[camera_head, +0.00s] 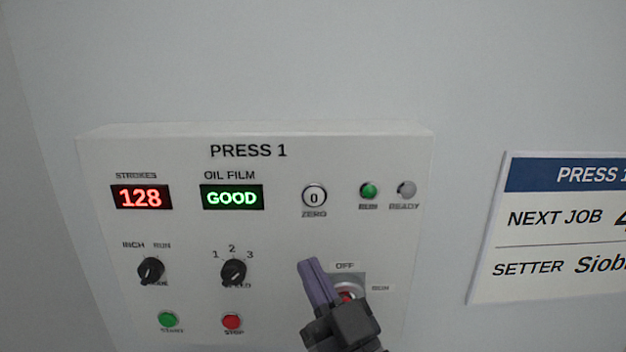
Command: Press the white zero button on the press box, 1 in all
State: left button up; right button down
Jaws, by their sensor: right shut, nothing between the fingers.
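The press box (340,150) is a pale wall panel titled PRESS 1. Its white zero button (314,197) is a round button marked 0, in the upper row between the oil film display and the lamps. The red strokes display (141,197) reads 128. The green oil film display (232,197) reads GOOD. My right gripper (310,268) is shut and empty, with its fingertips below the zero button and apart from it in the picture. It partly covers the OFF/RUN switch (350,288). My left gripper is not in view.
The green RUN lamp (369,191) is beside a grey READY lamp (406,189). Two black knobs, MODE (151,270) and SPEED (233,271), sit above a green START button (168,320) and a red STOP button (231,321). A job sign (560,230) hangs at right.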

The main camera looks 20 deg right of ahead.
aim_at(314, 197)
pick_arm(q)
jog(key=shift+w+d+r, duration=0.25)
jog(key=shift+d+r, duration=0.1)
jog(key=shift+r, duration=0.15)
pick_arm(e)
jog(key=r, duration=0.3)
jog(key=shift+s+d+r+t+y, duration=0.2)
jog(key=shift+s+d+t+y, duration=0.05)
jog(key=shift+t+y, duration=0.05)
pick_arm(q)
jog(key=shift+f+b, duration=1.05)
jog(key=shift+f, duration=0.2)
pick_arm(e)
jog(key=shift+w+d, duration=0.4)
jog(key=shift+w, duration=1)
jog(key=shift+w+d, duration=0.35)
jog(key=shift+w, duration=1.1)
jog(key=shift+w+d, duration=0.4)
jog(key=shift+w, duration=1)
jog(key=shift+w, duration=0.15)
jog(key=shift+w+d, duration=0.1)
jog(key=shift+w, duration=0.15)
